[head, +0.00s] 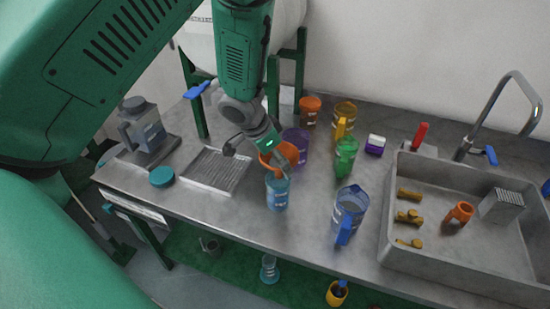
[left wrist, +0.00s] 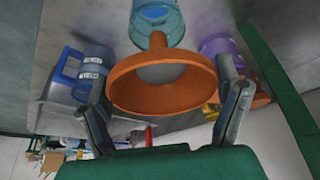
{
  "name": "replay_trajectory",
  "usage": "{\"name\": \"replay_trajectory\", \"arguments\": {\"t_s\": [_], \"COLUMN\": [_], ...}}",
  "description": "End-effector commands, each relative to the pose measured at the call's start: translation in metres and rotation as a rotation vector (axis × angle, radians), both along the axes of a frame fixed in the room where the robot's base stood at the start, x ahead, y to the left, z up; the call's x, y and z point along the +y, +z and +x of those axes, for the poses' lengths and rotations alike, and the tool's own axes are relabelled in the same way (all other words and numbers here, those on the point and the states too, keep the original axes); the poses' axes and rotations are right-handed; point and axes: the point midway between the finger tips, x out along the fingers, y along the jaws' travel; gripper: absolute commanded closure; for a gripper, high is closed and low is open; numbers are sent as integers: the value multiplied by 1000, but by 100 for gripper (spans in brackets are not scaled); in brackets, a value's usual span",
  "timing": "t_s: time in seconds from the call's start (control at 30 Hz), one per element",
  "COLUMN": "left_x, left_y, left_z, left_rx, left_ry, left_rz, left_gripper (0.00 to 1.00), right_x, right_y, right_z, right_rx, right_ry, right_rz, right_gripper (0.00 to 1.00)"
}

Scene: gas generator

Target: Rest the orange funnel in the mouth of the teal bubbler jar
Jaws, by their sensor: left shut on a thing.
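The orange funnel (head: 284,152) is held by my left gripper (head: 263,153), whose fingers are on either side of its wide rim. In the left wrist view the funnel (left wrist: 162,82) lies between the two fingertips (left wrist: 163,98), with its narrow spout pointing toward the teal bubbler jar (left wrist: 158,18). In the head view the teal jar (head: 277,193) stands upright on the bench just below the funnel. The spout overlaps the jar's near end in the wrist view; I cannot tell whether it is inside the mouth. My right gripper is not in view.
A purple jar (head: 296,138) stands close behind the funnel. A green container (head: 346,156) and a blue jug (head: 350,207) stand to the right. A ribbed metal tray (head: 216,172) lies left of the jar. The sink (head: 455,258) is at the right.

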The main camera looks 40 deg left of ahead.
Motion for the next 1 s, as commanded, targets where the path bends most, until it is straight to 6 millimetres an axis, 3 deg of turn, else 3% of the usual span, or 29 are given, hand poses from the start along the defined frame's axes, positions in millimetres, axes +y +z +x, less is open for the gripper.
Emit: {"name": "replay_trajectory", "arguments": {"t_s": [0.5,1.0], "left_x": [1,1], "left_y": [-42,-51], "left_z": [0,0], "left_rx": [0,-1], "left_ry": [1,1], "left_rz": [-1,-1], "left_gripper": [42,42], "right_x": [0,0], "right_y": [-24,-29], "right_z": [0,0], "right_rx": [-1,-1], "right_ry": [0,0], "right_rz": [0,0], "right_gripper": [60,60]}}
